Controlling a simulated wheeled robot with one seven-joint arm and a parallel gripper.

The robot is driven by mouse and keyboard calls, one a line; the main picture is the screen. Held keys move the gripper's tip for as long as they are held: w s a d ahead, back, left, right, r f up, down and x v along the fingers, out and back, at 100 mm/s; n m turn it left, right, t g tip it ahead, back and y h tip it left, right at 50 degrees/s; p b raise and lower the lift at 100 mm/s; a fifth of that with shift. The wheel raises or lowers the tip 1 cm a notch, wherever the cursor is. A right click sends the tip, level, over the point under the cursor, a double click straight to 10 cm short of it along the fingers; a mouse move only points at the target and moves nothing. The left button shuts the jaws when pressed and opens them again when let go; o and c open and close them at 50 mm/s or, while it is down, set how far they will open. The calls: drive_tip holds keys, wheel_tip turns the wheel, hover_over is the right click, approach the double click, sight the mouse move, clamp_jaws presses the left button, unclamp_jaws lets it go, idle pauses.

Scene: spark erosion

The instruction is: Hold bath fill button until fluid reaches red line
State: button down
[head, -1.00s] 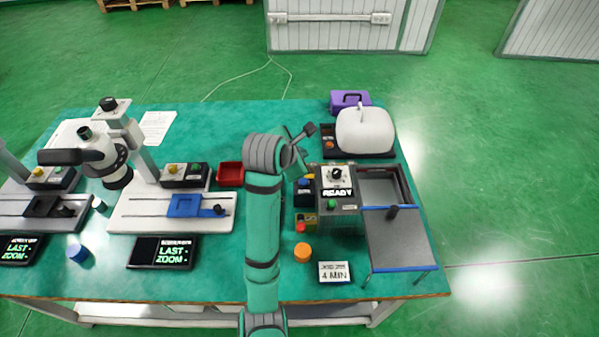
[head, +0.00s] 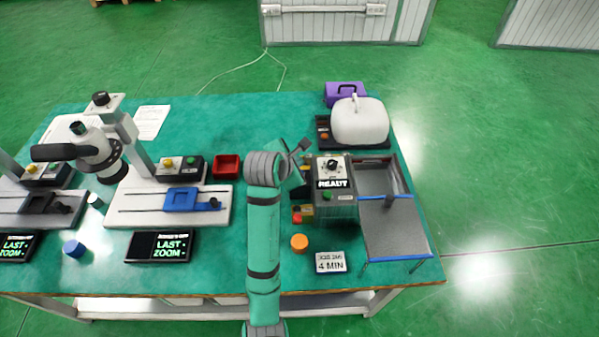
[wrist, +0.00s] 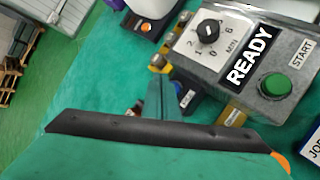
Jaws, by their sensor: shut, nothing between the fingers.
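The grey control box (head: 336,206) stands right of my arm, with a dial, a READY display and a green button. In the wrist view its green START button (wrist: 277,85) and black dial (wrist: 207,32) show clearly. My gripper (head: 304,145) is shut and empty, beside the box's upper left corner, apart from the green button. A blue part (wrist: 187,97) and a yellow part (wrist: 232,116) sit at the box's side, partly hidden by my arm; their labels are unreadable. The open grey tank (head: 374,176) is right of the box. I cannot make out fluid or a red line.
A white rounded housing (head: 360,122) and a purple case (head: 345,92) stand behind the box. An orange cylinder (head: 299,243) and a 4 MIN sign (head: 330,262) are in front. A red tray (head: 227,167) and microscope stand (head: 130,205) are left. The back middle of the table is clear.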

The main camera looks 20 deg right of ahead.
drive_tip(key=shift+f, duration=0.95)
drive_tip(key=shift+f, duration=0.15)
idle(1.3)
drive_tip(key=shift+f, duration=0.3)
drive_tip(key=shift+f, duration=0.45)
idle(4.8)
